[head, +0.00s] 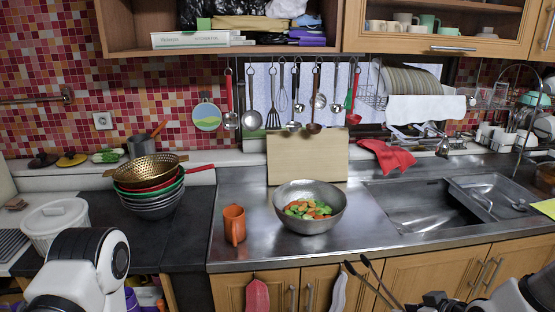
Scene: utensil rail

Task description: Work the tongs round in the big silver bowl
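The big silver bowl (310,222) stands upright on the steel counter and holds green and orange vegetable pieces (307,209). The tongs (376,279) show at the bottom edge, their two arms spread and their tips up and to the left, in front of the cabinet doors and below the bowl in the picture. They are apart from the bowl. My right gripper (437,300) is at the bottom right with the tongs' lower end towards it; the grip itself is mostly cut off by the frame edge. My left arm shows at bottom left; its gripper is out of view.
An orange mug (234,225) stands close left of the bowl, and a cutting board (308,158) leans behind it. The sink (430,215) is to the right. Stacked bowls and a gold colander (147,169) stand left. Utensils hang from the rail above.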

